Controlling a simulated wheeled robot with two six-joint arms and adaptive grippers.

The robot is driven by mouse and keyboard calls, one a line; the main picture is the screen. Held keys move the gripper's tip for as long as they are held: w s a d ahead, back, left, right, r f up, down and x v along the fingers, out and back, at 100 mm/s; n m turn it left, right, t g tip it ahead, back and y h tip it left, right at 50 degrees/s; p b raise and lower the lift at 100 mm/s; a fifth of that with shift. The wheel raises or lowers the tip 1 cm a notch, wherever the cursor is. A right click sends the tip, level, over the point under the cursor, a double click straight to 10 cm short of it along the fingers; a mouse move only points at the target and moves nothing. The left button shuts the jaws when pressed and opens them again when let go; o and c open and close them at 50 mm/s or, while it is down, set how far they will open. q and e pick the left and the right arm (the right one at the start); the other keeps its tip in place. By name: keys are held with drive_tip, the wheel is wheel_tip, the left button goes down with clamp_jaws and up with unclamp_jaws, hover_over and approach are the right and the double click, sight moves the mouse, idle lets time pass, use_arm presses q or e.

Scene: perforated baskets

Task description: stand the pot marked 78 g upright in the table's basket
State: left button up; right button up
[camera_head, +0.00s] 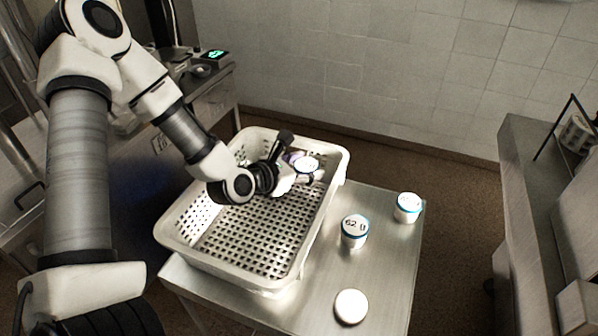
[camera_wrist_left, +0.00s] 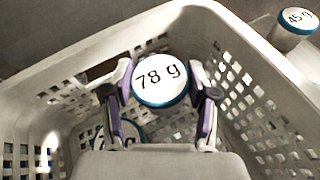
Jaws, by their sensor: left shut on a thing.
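The pot marked 78 g (camera_wrist_left: 160,80) has a white lid with a blue rim. In the left wrist view it sits between the two fingers of my left gripper (camera_wrist_left: 161,100), which is shut on it. In the head view this pot (camera_head: 307,164) and my left gripper (camera_head: 303,172) are inside the far right part of the white perforated basket (camera_head: 229,266) on the metal table. The pot looks about upright; whether it touches the basket floor I cannot tell. My right gripper is not in view.
Another blue-rimmed lid (camera_wrist_left: 122,136) shows in the basket, partly hidden by my gripper. Outside stand a 62 g pot (camera_head: 354,232), a 45 g pot (camera_wrist_left: 296,20) and a plain white round thing (camera_head: 351,307). The basket's near part is empty. A counter (camera_head: 535,190) stands right.

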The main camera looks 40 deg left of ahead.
use_arm(q)
wheel_tip(320, 180, down, 3)
drive_tip(key=shift+w+f, duration=0.1)
drive_tip(key=o, duration=1.2)
